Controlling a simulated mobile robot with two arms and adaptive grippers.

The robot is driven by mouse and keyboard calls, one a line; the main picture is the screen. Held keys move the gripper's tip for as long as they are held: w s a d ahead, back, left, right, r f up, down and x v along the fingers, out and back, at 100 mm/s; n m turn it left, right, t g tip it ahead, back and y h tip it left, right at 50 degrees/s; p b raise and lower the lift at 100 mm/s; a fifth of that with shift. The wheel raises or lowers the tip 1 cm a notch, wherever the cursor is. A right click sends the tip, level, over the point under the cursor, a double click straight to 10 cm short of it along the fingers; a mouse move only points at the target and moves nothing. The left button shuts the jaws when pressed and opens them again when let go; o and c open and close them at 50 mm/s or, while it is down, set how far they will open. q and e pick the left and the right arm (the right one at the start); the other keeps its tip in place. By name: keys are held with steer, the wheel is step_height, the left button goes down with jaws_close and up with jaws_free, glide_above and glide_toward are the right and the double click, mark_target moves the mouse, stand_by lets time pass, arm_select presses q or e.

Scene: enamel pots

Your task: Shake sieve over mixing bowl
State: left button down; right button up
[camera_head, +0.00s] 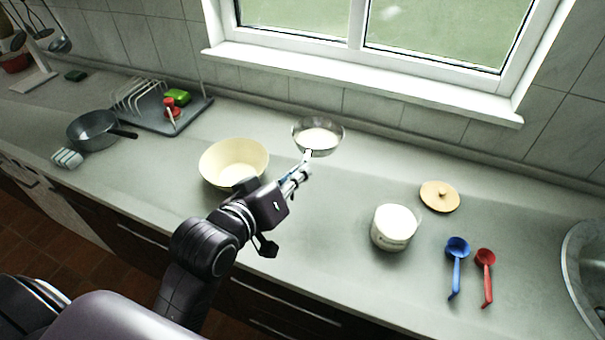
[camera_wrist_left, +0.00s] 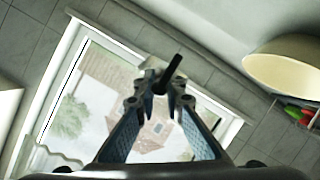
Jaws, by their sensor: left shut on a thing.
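The sieve (camera_head: 318,143) is a round metal pan with white powder in it. It is to the right of and behind the mixing bowl, not over it. The cream mixing bowl (camera_head: 234,163) stands on the counter; its inside looks empty. My left gripper (camera_head: 300,174) is shut on the sieve's handle, right of the bowl. In the left wrist view the fingers (camera_wrist_left: 160,92) close around a dark handle end, and the bowl (camera_wrist_left: 285,62) shows at upper right. My right gripper is not in view.
A white tub (camera_head: 394,228), a wooden lid (camera_head: 440,196), a blue scoop (camera_head: 456,262) and a red scoop (camera_head: 487,274) are on the right counter. A dish rack (camera_head: 150,100) and a grey pan (camera_head: 93,130) are at left. The window sill (camera_head: 360,82) runs behind.

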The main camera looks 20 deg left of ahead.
arm_select(q)
steer(key=s+a, duration=0.2)
steer(key=a, duration=2.2)
stand_by(4.8)
steer(key=shift+d, duration=0.15)
